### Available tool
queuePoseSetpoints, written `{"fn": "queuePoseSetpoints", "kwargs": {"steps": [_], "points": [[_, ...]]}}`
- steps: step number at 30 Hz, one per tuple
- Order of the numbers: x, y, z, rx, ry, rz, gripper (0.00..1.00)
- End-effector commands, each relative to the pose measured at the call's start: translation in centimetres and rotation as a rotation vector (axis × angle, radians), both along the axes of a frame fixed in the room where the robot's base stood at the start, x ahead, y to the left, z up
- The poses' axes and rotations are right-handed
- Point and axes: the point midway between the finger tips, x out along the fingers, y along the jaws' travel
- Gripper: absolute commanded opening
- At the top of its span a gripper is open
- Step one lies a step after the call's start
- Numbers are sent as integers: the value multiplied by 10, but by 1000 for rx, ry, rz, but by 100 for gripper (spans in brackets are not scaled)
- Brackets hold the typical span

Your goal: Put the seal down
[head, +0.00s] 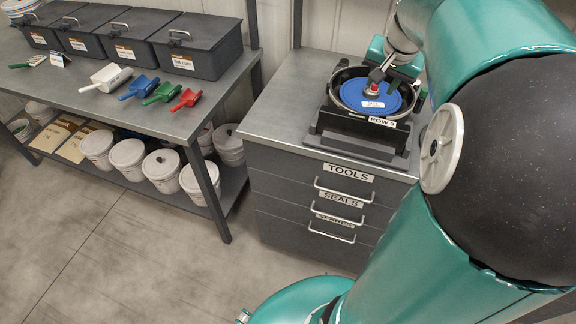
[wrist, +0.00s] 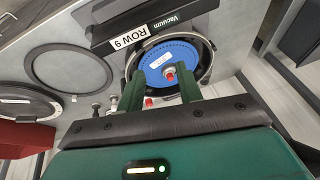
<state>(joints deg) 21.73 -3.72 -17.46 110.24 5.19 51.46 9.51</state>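A thin black ring (wrist: 68,74), which looks like a seal, lies flat on the grey counter in the wrist view; my arm hides that spot in the head view. The seed meter's blue disc (head: 373,94) sits inside its dark round housing, and the disc also shows in the wrist view (wrist: 183,55). My gripper (wrist: 160,78) is over the disc, its two green fingers apart on either side of the red-tipped hub. I see nothing clamped between them.
The meter stand with its ROW 9 label (head: 382,121) is on a drawer cabinet (head: 290,85). A dark labelled round part (wrist: 25,103) and a red object (wrist: 25,136) are at the wrist view's left. A bench (head: 110,90) with bins and scoops stands left. The floor between is clear.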

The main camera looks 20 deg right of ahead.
Motion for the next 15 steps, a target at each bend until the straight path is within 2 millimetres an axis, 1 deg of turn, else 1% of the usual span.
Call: {"fn": "queuePoseSetpoints", "kwargs": {"steps": [1, 2, 3, 5, 6, 8, 9, 12, 15], "points": [[-1, 37, 6, -4, -15, 82, 36], [-3, 57, 8, -8, -19, 129, 36], [-7, 83, 10, -15, -24, 192, 36], [-15, 121, 11, -29, -31, 287, 36], [-22, 146, 11, -41, -35, 349, 36], [-35, 180, 9, -61, -40, 443, 36], [-45, 201, 8, -77, -44, 504, 36], [-72, 247, -1, -124, -50, 648, 36], [-96, 277, -12, -168, -53, 759, 36]]}}
